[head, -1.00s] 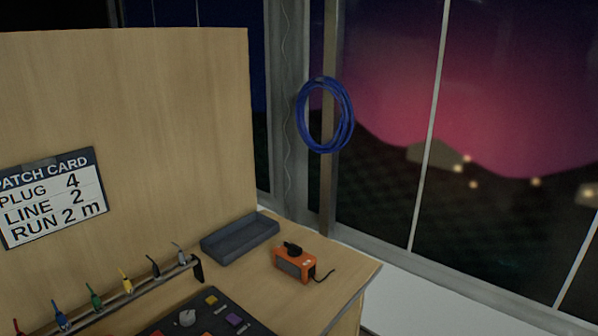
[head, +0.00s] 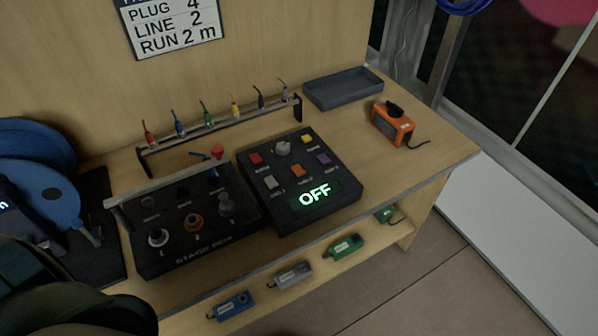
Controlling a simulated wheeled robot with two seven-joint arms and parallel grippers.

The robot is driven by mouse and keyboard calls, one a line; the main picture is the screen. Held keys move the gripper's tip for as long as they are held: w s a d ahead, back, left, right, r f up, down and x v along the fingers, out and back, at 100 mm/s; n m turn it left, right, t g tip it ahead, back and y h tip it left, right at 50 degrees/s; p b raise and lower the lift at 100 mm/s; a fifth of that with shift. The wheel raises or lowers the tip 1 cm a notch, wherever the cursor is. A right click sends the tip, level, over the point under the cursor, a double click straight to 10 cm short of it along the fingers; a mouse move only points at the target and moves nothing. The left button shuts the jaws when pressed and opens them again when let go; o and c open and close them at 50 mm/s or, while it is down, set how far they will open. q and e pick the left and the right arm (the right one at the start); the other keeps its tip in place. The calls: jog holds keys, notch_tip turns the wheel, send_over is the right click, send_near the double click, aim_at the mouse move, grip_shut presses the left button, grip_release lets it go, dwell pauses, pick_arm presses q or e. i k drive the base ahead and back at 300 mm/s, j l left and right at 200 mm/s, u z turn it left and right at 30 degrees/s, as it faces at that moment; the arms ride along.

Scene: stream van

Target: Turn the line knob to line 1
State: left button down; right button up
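A black control box (head: 262,199) sits on the wooden bench in the middle of the head view. A grey knob (head: 283,148) stands at the top of its face, among red, yellow, orange, purple and white square buttons. The labels on the box are too small to read, and I cannot tell which mark the knob points to. The box's lit display (head: 315,195) reads OFF. The patch card (head: 172,22) on the back panel reads plug 4, line 2, run 2 m. Neither of my grippers is in view.
A stage box (head: 190,245) with sockets and a raised bar adjoins the control box on the left. Behind stands a rack (head: 220,125) of coloured plugs. A grey tray (head: 343,89) and an orange device (head: 392,125) are right. A blue reel (head: 45,195) is left.

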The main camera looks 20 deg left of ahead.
aim_at(283, 148)
jog(key=k+j+z, duration=0.6)
jog(key=k+j, duration=0.2)
